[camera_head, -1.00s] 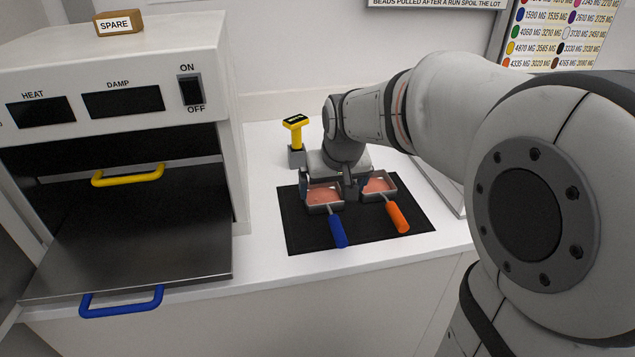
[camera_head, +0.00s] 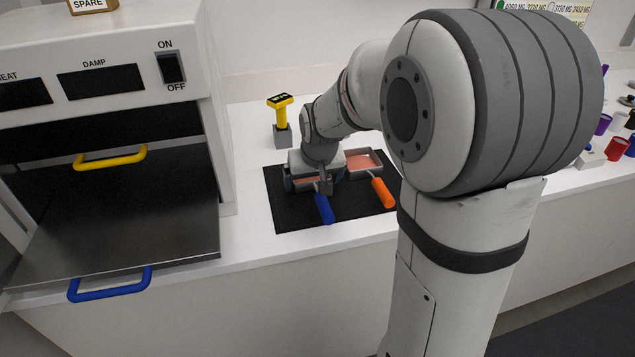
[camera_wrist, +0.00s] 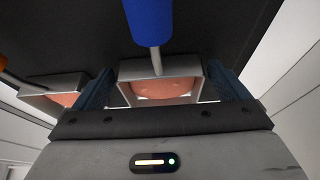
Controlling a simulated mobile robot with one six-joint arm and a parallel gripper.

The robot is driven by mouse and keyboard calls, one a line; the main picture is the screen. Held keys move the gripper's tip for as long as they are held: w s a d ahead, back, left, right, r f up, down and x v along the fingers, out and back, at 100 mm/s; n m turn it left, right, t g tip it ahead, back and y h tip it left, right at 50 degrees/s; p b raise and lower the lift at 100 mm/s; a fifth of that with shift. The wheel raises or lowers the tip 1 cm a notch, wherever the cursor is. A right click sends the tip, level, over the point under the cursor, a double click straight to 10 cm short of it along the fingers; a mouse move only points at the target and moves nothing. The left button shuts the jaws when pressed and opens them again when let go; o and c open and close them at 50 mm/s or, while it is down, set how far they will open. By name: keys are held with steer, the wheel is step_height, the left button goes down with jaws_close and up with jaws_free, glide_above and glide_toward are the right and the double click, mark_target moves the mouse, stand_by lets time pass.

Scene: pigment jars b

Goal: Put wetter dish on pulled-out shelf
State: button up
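Two small grey dishes of pink material sit on a black mat (camera_head: 290,222). The left dish (camera_head: 303,181) has a blue handle (camera_head: 324,209); the right dish (camera_head: 363,161) has an orange handle (camera_head: 382,192). Which is wetter does not show. My gripper (camera_head: 312,178) is low over the blue-handled dish. In the wrist view its fingers (camera_wrist: 162,80) flank this dish (camera_wrist: 165,88), with slim gaps seeming to show on both sides. The orange-handled dish is partly hidden there. The pulled-out shelf (camera_head: 140,225), with a blue handle (camera_head: 110,285), is bare at the left.
The shelf belongs to a white cabinet with dark HEAT and DAMP displays (camera_head: 100,81). A yellow-handled shelf (camera_head: 110,158) is pushed in above it. A yellow device (camera_head: 281,115) stands in a grey holder behind the mat. Coloured jars (camera_head: 616,148) stand far right.

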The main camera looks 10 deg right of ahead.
steer(key=shift+r, duration=0.1)
steer(key=c, duration=1)
